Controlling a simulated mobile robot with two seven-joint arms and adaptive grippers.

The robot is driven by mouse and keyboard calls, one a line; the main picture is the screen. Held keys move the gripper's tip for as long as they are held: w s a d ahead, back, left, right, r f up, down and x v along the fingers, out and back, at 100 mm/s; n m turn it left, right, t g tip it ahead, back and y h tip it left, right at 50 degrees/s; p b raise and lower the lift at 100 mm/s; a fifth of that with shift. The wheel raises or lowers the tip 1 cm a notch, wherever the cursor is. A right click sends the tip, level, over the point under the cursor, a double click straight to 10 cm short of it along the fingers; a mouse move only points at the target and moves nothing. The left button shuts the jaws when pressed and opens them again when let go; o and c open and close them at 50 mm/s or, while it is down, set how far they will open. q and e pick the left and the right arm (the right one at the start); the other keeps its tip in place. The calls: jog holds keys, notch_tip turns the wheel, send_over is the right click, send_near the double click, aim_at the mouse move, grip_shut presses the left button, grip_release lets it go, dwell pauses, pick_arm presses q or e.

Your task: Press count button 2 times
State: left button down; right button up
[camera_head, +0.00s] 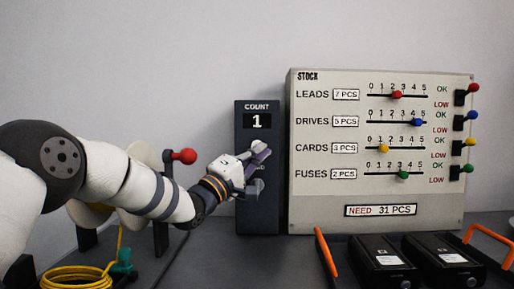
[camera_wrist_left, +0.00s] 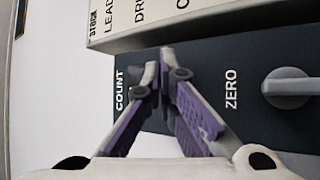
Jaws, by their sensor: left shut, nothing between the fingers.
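The dark count box (camera_head: 258,215) stands upright left of the stock panel, and its display (camera_head: 258,121) reads 1. My left gripper (camera_head: 262,152) is shut and empty, with its fingertips in front of the box below the display. In the left wrist view the purple-padded fingertips (camera_wrist_left: 163,72) come together over the box face (camera_wrist_left: 205,65), between the COUNT and ZERO labels. The count button is mostly hidden by the fingers, and I cannot tell whether they touch it. A grey zero knob (camera_wrist_left: 290,88) sits beyond the ZERO label. My right gripper is not in view.
The stock panel (camera_head: 330,222) has several coloured sliders and side levers. Black boxes (camera_head: 385,262) and orange handles (camera_head: 326,253) stand in front of it. A red-knobbed lever (camera_head: 185,156) and a yellow cable coil (camera_head: 75,279) are near my left arm.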

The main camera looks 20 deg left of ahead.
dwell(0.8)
pick_arm(q)
jog(key=shift+w+a, duration=0.1)
jog(key=shift+w, duration=0.3)
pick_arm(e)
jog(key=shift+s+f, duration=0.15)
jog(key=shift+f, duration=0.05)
